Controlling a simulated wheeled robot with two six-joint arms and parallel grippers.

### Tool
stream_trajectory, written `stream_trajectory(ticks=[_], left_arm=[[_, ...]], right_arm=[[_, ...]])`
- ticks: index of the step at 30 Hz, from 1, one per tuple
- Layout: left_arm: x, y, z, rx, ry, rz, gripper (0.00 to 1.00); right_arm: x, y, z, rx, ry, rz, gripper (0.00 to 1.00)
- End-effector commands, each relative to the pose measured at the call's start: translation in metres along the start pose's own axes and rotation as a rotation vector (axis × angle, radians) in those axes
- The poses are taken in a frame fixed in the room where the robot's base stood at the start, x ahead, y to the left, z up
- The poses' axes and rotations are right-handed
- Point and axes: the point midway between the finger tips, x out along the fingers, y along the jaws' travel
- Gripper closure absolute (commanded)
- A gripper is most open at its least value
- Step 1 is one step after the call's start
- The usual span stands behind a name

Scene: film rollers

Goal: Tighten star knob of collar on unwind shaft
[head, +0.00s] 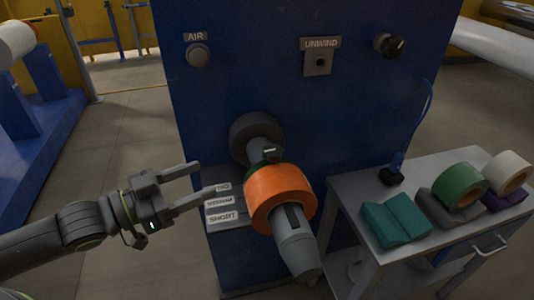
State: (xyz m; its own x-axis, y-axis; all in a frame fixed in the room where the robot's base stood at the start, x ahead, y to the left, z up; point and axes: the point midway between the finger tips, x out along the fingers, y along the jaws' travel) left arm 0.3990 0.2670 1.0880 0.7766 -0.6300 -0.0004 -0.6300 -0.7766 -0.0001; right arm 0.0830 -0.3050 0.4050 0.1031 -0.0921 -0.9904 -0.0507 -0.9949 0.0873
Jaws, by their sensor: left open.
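The unwind shaft (297,252) sticks out of the blue machine and points down toward me. An orange roll (276,198) sits around it, with a green edge showing behind. Behind the roll, a grey collar-like part (262,154) with a small dark piece on top sits in front of a dark round flange (248,131). I cannot clearly make out a star knob's shape. My left gripper (205,180) is open and empty, left of the roll and apart from it, its fingers pointing right toward the shaft. My right gripper is not in view.
A grey cart (359,246) at the right holds a green roll (458,187), a pale roll (506,171), teal (396,221) and other cradles, and a black device with a blue cable. Labelled steps (224,217) stand below the shaft. Floor is clear at the left.

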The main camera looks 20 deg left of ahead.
Motion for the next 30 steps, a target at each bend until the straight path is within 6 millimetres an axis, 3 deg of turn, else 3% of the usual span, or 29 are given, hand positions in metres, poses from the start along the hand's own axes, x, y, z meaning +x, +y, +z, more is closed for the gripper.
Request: stream_trajectory(ticks=[15,30], left_arm=[[0.029,0.006,0.001,0.003,0.007,0.015,0.37],[0.069,0.005,-0.003,-0.003,0.010,0.009,0.37]], right_arm=[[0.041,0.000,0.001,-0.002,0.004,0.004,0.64],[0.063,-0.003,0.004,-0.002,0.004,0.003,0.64]])
